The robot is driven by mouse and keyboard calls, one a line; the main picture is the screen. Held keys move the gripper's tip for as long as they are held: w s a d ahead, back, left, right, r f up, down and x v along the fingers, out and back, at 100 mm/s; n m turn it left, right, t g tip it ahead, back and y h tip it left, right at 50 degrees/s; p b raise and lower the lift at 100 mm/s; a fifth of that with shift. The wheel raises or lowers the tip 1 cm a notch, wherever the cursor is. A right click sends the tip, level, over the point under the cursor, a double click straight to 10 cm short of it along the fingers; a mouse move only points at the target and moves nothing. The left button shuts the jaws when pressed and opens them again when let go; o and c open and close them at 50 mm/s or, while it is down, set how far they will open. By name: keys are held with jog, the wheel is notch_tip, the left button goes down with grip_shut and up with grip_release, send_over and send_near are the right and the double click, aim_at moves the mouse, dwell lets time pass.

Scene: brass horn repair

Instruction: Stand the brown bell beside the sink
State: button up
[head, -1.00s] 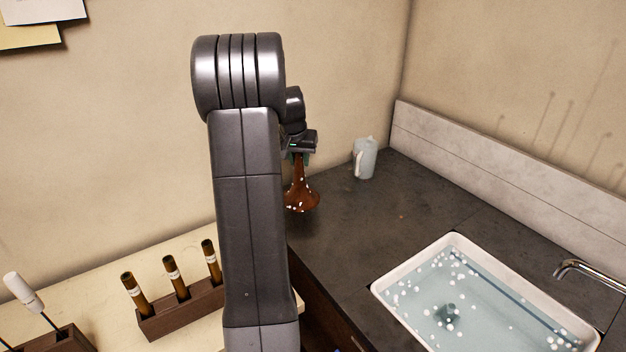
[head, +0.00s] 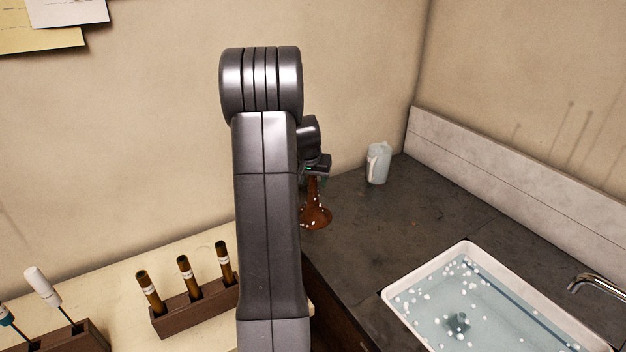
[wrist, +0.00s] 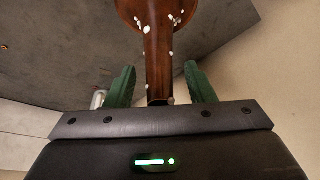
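The brown bell (head: 314,214) is a flared horn piece dotted with white suds. It is upright with its wide end down, at the dark counter's back left, left of the sink (head: 393,300). My gripper (head: 316,178) is above it, around its narrow top. In the wrist view the bell's stem (wrist: 158,60) lies between the two green fingers of my gripper (wrist: 160,82), with a visible gap on each side. My gripper looks open. The bell's rim appears to rest on the counter; my arm hides part of the area beside it.
A pale jug (head: 378,164) stands behind and right of the bell. The sink holds water and suds, with a faucet (head: 596,282) at its right. The dark counter (head: 390,225) between bell and sink is clear. A wooden rack (head: 195,308) with brown tubes stands on the pale bench at left.

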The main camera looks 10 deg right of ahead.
jog(key=shift+r, duration=0.1)
jog(key=shift+r, duration=0.45)
jog(key=b+v, duration=0.1)
jog(key=v, duration=1)
jog(key=shift+s+b, duration=0.25)
jog(key=shift+b, duration=0.1)
